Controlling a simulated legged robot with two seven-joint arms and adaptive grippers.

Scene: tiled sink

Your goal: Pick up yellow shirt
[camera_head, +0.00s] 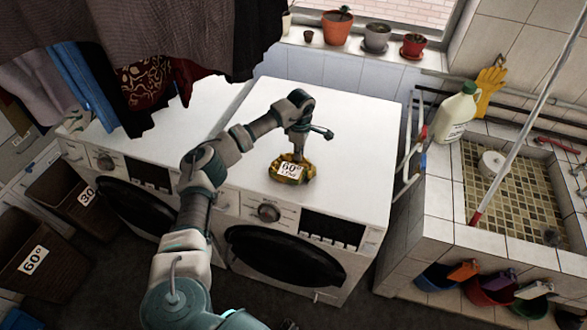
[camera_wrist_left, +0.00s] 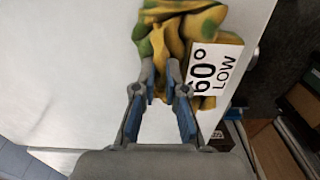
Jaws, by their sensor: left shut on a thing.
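The yellow shirt (camera_head: 306,172) is a small crumpled yellow and green bundle on top of the right-hand white washing machine (camera_head: 350,130). A white tag reading "60° LOW" shows on it. It also shows at the top of the left wrist view (camera_wrist_left: 180,25). My left gripper (camera_head: 298,154) reaches down to the shirt from above. In the left wrist view its fingers (camera_wrist_left: 161,75) are close together and shut on the near edge of the shirt. I cannot tell whether the shirt is lifted off the machine. My right gripper is not in view.
Dark clothes (camera_head: 180,40) hang at the upper left. Brown baskets marked 60° (camera_head: 45,250) and 30 (camera_head: 65,190) stand at the lower left. Flower pots (camera_head: 337,28) line the sill. A tiled sink (camera_head: 500,240) with a bottle (camera_head: 455,115) is at right. The machine top around the shirt is clear.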

